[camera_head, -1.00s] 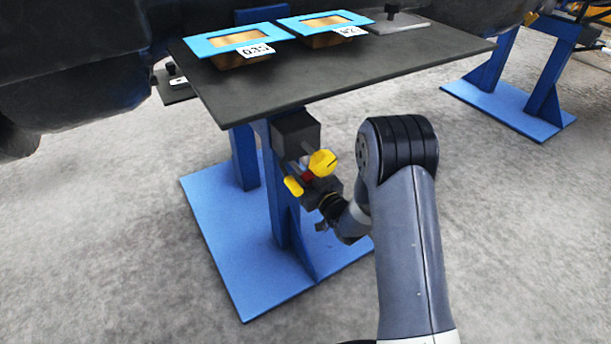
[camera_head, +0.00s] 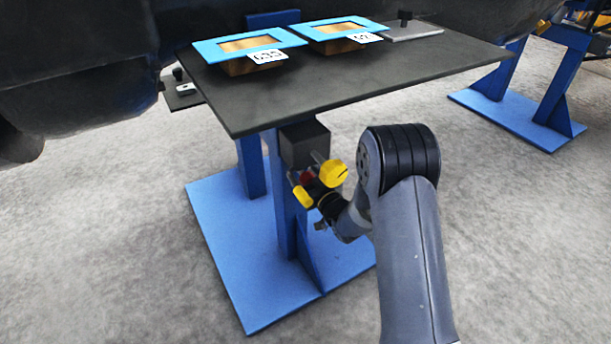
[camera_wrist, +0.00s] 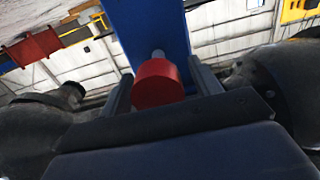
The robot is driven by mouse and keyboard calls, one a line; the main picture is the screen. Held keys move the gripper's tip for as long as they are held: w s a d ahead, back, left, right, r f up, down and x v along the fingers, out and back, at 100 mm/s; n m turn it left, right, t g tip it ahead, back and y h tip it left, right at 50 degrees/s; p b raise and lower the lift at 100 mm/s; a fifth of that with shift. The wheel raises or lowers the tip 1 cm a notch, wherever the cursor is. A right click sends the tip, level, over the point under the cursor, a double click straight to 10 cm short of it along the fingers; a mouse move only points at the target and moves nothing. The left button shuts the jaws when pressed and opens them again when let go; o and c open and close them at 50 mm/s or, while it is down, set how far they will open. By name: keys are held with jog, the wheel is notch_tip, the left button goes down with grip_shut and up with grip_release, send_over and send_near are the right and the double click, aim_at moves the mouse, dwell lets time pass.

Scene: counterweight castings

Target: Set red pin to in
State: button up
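The red pin (camera_head: 306,177) shows under the table among yellow parts, close to a black block on the blue post. In the wrist view, its round red head (camera_wrist: 157,84) sits on a thin grey rod in front of the blue post (camera_wrist: 152,28). My gripper (camera_wrist: 162,85) has its dark fingers on both sides of the red head. A narrow gap seems to show at the right finger; contact on the left is unclear. In the head view my gripper (camera_head: 318,190) is beside the pin and partly covers it.
A yellow disc (camera_head: 332,173) and a smaller yellow piece (camera_head: 302,196) flank the pin. The black block (camera_head: 303,143) hangs under the dark tabletop (camera_head: 330,92), which bears two blue-framed boxes. The blue base plate (camera_head: 235,270) lies on the floor.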

jog(key=p+v, duration=0.2)
jog(key=v, duration=0.9)
jog(key=shift+p, duration=0.3)
jog(key=shift+w, duration=0.1)
jog(key=b+x, duration=0.1)
jog(key=x, duration=0.1)
jog(key=b+x, duration=0.2)
jog(key=x, duration=0.1)
jog(key=b+x, duration=0.2)
jog(key=x, duration=0.1)
jog(key=shift+w+a+f, duration=0.1)
jog(key=shift+f, duration=0.25)
grip_shut()
dwell(0.4)
